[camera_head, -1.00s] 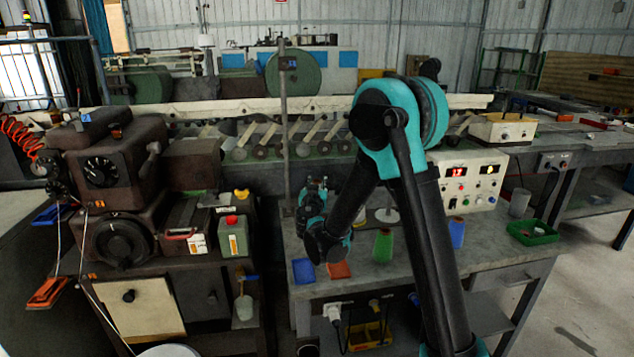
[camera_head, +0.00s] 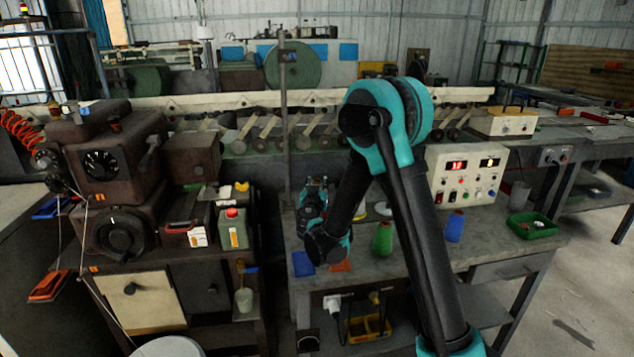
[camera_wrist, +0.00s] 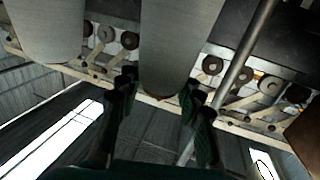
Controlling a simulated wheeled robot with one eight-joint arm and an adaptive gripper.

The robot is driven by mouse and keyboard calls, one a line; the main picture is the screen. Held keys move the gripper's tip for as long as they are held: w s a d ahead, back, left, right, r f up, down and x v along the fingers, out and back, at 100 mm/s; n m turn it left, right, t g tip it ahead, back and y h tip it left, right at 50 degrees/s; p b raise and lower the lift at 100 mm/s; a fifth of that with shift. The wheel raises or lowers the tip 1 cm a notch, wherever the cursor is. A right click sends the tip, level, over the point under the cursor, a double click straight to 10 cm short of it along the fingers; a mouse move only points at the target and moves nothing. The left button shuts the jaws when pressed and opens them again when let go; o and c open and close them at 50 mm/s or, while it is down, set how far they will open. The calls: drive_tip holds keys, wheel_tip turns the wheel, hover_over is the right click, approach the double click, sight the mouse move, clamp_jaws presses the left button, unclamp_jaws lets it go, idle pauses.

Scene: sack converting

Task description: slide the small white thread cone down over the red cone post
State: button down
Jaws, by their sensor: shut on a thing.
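My gripper (camera_wrist: 158,85) is shut on a pale grey-white thread cone (camera_wrist: 180,45), which stands between its two dark fingers in the wrist view. The cone's lower part runs out of the picture at the top, as this view is upside down. In the head view my gripper (camera_head: 312,198) is left of centre over the bench, and the held cone cannot be made out. A red base (camera_head: 340,266) lies on the bench, partly behind my arm. A red post above it cannot be made out. A second pale cone (camera_wrist: 42,28) is beside the held one, apart from the fingers.
A blue square (camera_head: 303,263) lies left of the red base. A green cone (camera_head: 383,238) and a blue cone (camera_head: 454,226) stand on the bench (camera_head: 405,268). A control box (camera_head: 467,175) and green tray (camera_head: 532,226) are to the right. A thin upright pole (camera_head: 284,120) rises behind the gripper.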

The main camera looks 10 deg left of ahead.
drive_tip(key=shift+f, duration=1.6)
drive_tip(key=c, duration=0.9)
unclamp_jaws()
drive_tip(key=shift+s, duration=0.1)
drive_tip(key=s, duration=0.7)
drive_tip(key=shift+s, duration=0.15)
drive_tip(key=shift+s, duration=0.1)
